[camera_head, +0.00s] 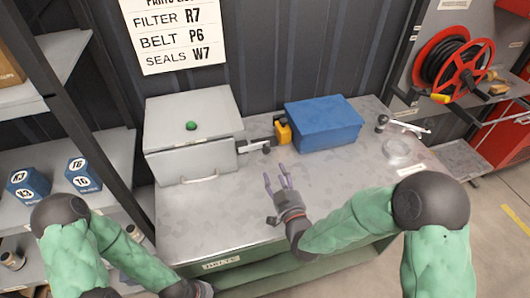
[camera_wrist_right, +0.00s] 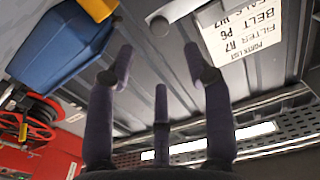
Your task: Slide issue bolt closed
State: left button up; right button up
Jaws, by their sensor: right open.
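A small grey metal bolt-like fitting (camera_head: 255,147) with a pale lever shows on the bench between the grey box and the blue box; I cannot tell whether it is the issue bolt or how far it is slid. My right gripper (camera_head: 275,181) is open and empty, in front of this fitting and apart from it. Its spread dark fingers also show in the right wrist view (camera_wrist_right: 158,70), with nothing between them. My left gripper (camera_head: 194,289) is only partly visible at the bottom edge, its fingers hidden.
A grey lidded box (camera_head: 190,130) with a green knob stands at the bench's left. A blue box (camera_head: 324,123) with a yellow padlock-like part (camera_head: 283,131) stands right of it. Another fitting with a pale lever (camera_head: 408,128) is farther right. The bench front (camera_head: 215,225) is clear.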

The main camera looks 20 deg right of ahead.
aim_at(267, 151)
jog(key=w+b, duration=0.1)
jog(key=w, duration=0.9)
jog(key=shift+w+a+r, duration=0.1)
jog(key=shift+w+a, duration=0.05)
jog(key=shift+w, duration=0.1)
grip_shut()
